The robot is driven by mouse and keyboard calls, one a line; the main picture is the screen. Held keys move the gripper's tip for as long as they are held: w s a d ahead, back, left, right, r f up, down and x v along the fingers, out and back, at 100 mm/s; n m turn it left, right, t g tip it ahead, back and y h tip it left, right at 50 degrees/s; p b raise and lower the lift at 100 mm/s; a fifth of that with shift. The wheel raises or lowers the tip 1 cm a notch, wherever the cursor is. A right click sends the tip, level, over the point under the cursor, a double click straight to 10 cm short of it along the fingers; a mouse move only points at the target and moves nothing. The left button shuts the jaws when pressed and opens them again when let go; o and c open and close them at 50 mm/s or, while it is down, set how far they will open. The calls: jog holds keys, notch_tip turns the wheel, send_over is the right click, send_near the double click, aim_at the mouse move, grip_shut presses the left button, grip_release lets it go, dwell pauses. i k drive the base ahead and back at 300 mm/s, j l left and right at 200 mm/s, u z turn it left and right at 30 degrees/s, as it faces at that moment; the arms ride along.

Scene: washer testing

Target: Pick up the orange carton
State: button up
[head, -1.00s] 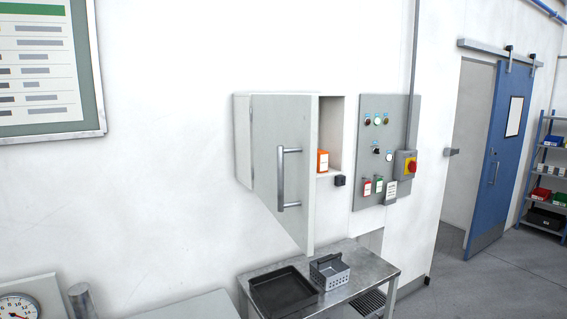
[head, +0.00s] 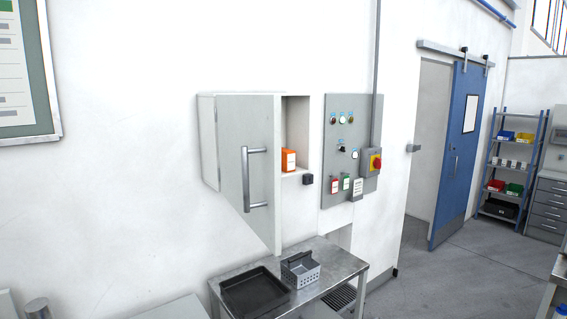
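The orange carton (head: 288,160) stands on the shelf inside the open wall cabinet (head: 297,125). It has a pale label on its front. The cabinet door (head: 261,185) with its long vertical handle (head: 246,180) hangs open and hides the left part of the inside. My gripper is not in view.
A metal table (head: 337,267) below the cabinet holds a black tray (head: 254,291) and a grey perforated basket (head: 301,270). A control panel (head: 347,110) with a red knob is right of the cabinet. A blue sliding door (head: 462,150) and shelving (head: 507,165) stand farther right, with free floor (head: 450,285) in front.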

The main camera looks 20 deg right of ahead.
aim_at(288, 155)
jog(key=i+l+z, duration=0.3)
jog(key=i+l, duration=0.7)
jog(key=i, duration=0.1)
